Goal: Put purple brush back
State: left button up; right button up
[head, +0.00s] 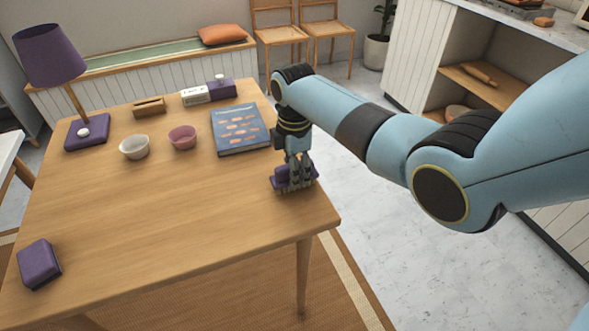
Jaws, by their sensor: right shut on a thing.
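My right gripper (294,181) points down over the right edge of the wooden table. It is shut on a purple thing, which looks like the purple brush (279,183). The fingers hide much of the brush. It is at or just above the tabletop; I cannot tell whether it touches. My left gripper is not in view.
The table (175,235) carries a purple lamp (48,56), a white bowl (134,147), a pink bowl (182,138), a blue book (239,130), a purple block (38,263), and small boxes (221,89) at the back. The table's middle and front are clear.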

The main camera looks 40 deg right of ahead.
jog(key=o, duration=1.1)
jog(key=shift+f, duration=0.1)
notch_tip(320, 180, up, 12)
jog(key=shift+r+p, duration=0.2)
jog(key=shift+p, duration=0.65)
